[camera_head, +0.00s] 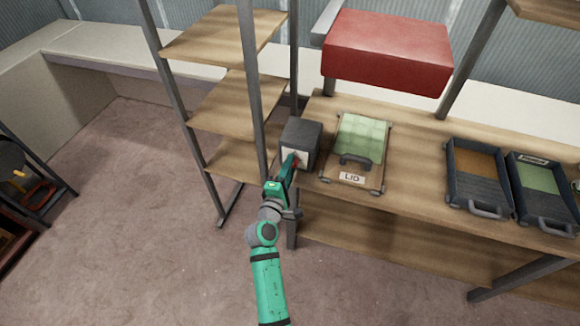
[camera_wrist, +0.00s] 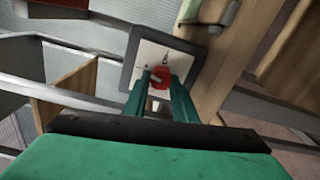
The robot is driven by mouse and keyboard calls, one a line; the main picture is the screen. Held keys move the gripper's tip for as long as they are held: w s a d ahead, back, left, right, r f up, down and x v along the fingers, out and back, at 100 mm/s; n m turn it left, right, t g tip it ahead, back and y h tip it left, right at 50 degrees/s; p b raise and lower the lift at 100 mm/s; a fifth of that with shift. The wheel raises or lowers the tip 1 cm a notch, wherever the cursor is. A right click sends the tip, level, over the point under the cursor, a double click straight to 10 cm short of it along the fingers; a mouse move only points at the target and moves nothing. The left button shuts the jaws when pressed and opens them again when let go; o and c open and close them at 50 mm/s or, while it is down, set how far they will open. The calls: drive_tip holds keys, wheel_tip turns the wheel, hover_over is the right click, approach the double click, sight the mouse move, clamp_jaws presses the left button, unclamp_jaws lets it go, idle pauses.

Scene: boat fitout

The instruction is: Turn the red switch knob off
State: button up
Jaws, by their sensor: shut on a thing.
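The red switch knob (camera_wrist: 159,78) sits on the pale face plate of a dark grey switch box (camera_head: 302,133). In the head view the box stands at the left end of the wooden bench, and only a bit of red shows beside my fingers. My gripper (camera_wrist: 160,85) reaches the box front and is shut on the red knob, one green finger on each side of it. The plate (camera_wrist: 182,60) carries small dark marks, too small to read. The fingers hide part of the knob and the lower plate.
A lidded box marked LID (camera_head: 352,178) lies right of the switch box. Dark trays (camera_head: 463,202) stand further right on the bench (camera_head: 420,190). A shelf rack (camera_head: 238,95) with metal posts stands close at left. A red box (camera_head: 388,55) hangs above. The floor in front is clear.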

drive_tip(key=shift+d+n, duration=0.1)
drive_tip(key=shift+n, duration=1)
drive_tip(key=o, duration=1)
drive_tip(key=shift+o, duration=0.2)
drive_tip(key=v, duration=1)
drive_tip(key=shift+s+a, duration=0.25)
drive_tip(key=shift+s, duration=0.1)
drive_tip(key=shift+f, duration=0.1)
